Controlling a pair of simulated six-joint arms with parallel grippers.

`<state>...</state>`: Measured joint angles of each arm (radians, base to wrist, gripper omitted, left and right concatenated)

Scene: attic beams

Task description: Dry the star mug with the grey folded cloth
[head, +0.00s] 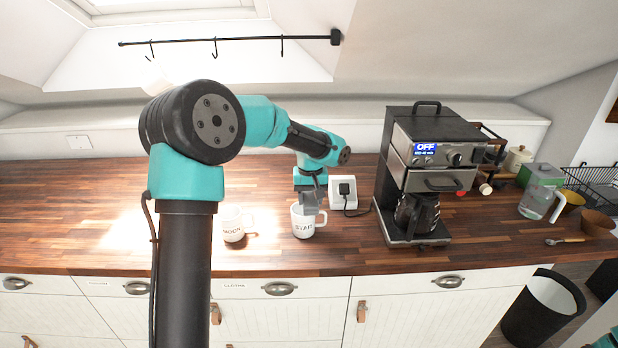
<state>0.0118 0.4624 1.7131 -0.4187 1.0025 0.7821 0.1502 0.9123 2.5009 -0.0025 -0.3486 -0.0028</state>
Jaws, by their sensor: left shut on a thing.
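The star mug (301,224) is white with dark lettering reading STAR and stands upright on the wooden counter, in the middle of the head view. My left gripper (311,199) points down at its rim, shut on a small grey piece that looks like the grey folded cloth. The grey piece overlaps the mug's right rim. I cannot tell how far it reaches inside, and cloth and fingers are hard to separate. No other grey cloth shows on the counter. My right gripper is out of view.
A white MOON mug (233,232) stands left of the star mug, partly beside my arm. A coffee machine (423,170) stands to the right. Further right are a clear jug (537,204), bowls and a spoon (566,241).

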